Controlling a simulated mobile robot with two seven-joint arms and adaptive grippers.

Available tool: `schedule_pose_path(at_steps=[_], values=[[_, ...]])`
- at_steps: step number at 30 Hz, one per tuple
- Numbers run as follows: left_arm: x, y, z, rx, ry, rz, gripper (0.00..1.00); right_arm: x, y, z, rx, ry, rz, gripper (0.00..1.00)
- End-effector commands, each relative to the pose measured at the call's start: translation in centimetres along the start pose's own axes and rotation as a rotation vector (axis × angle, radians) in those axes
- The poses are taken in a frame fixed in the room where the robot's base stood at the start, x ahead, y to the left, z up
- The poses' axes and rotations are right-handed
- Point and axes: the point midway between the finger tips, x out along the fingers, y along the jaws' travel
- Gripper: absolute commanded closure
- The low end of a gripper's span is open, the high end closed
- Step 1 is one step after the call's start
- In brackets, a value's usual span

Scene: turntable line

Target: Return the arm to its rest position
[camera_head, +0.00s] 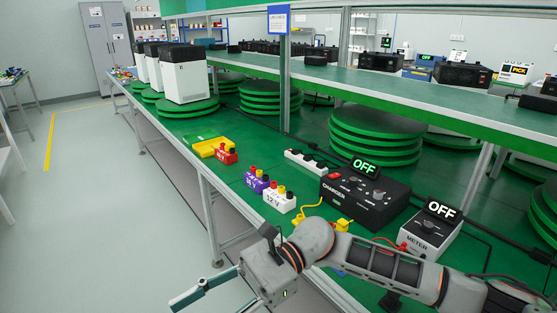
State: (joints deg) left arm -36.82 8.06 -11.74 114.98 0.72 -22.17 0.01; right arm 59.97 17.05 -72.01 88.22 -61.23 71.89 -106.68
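My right arm comes in from the lower right and reaches left across the front edge of the green workbench. Its gripper (212,302) hangs over the aisle beside the bench. One teal-tipped finger stands out to the left, well away from the other finger, which is mostly cut off by the bottom edge. The gripper looks open, and nothing shows in it. My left gripper is not in view.
Close to the arm on the bench (215,170) are a charger (365,195) reading OFF, a meter (430,232) reading OFF, a white 12 V block (280,200), a purple block (256,181), a red block (227,154) and a yellow tray (208,147).

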Motion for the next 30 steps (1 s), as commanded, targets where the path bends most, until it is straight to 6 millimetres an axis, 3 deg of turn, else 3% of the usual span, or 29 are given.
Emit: schedule_pose_path(at_steps=[3, 7, 11, 14, 19, 23, 26, 30], values=[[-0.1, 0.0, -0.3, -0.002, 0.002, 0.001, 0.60, 1.1, -1.2, 2.1, 0.191, -0.205, -0.129, 0.60], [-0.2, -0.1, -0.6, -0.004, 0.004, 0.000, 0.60, 0.2, -3.1, 3.6, 0.425, -0.433, -0.260, 0.60], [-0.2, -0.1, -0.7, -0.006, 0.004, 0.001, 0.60, -2.4, -4.8, 3.5, 0.678, -0.672, -0.378, 0.60], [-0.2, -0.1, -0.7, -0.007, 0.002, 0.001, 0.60, -5.3, -5.8, 2.3, 0.879, -0.863, -0.459, 0.60], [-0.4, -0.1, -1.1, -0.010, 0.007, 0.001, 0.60, -10.9, -5.7, -2.6, 1.227, -1.205, -0.578, 0.60], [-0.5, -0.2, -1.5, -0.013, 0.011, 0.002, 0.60, -15.1, -3.8, -8.3, 1.483, -1.487, -0.654, 0.60], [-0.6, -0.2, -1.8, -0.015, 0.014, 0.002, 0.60, -17.9, -0.8, -13.5, 1.667, -1.716, -0.707, 0.60], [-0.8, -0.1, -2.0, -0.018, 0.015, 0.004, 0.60, -20.7, 5.5, -21.1, 1.892, -2.064, -0.770, 0.60]])
